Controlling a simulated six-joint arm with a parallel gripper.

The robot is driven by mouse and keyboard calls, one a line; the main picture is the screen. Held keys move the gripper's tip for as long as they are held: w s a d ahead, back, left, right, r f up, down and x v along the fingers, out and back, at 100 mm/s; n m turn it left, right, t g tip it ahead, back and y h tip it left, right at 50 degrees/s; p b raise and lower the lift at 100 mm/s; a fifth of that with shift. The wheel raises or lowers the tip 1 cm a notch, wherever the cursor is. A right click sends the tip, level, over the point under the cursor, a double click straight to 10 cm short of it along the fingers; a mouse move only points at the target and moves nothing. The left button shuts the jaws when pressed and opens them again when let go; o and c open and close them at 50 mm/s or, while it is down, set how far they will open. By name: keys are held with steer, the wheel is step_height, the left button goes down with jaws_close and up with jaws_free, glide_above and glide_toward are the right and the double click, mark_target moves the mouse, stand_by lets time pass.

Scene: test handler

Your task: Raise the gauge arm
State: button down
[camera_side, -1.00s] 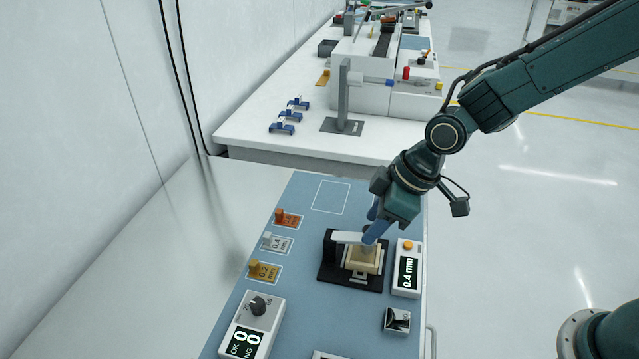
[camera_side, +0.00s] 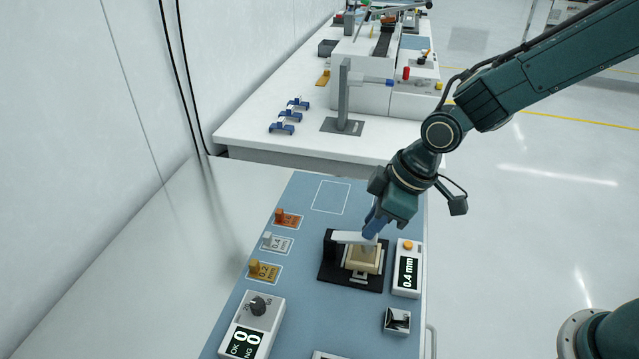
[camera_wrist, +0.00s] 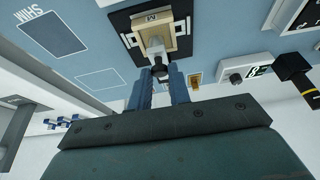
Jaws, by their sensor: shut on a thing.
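The gauge arm (camera_side: 348,237) is a pale bar lying low and roughly level over a cream block (camera_side: 361,261) on a black base (camera_side: 329,272). In the wrist view the gauge arm (camera_wrist: 155,48) shows as a grey bar over the cream block (camera_wrist: 178,28), with a dark knob (camera_wrist: 160,71) at its near end. My gripper (camera_side: 373,231) is at the gauge arm's right end in the side view. In the wrist view its blue fingers (camera_wrist: 161,80) are on either side of the knob, shut on it. The fingers partly hide the arm's end in the side view.
A gauge box (camera_side: 408,268) reading 0.4 mm stands close right of the base. Orange (camera_side: 286,219), grey (camera_side: 275,243) and yellow (camera_side: 263,271) shims lie left. A dial box (camera_side: 252,323) and dark switch (camera_side: 397,320) are nearer. An outlined mat area (camera_side: 331,197) is empty.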

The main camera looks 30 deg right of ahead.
mark_target(347, 236)
steer(key=shift+r, duration=0.1)
steer(key=shift+w+a+r+g+h, duration=0.7)
steer(key=shift+r+g+h, duration=0.15)
steer(key=shift+g+h, duration=0.25)
steer(key=shift+w+a+r+g+h, duration=0.35)
steer(key=shift+w+a+g+h, duration=0.15)
steer(key=shift+g+h, duration=0.25)
steer(key=shift+w+a+r+g+h, duration=0.35)
steer(key=shift+w+a+g+h, duration=0.1)
steer(key=shift+g+h, duration=0.3)
steer(key=c, duration=1.3)
jaws_free()
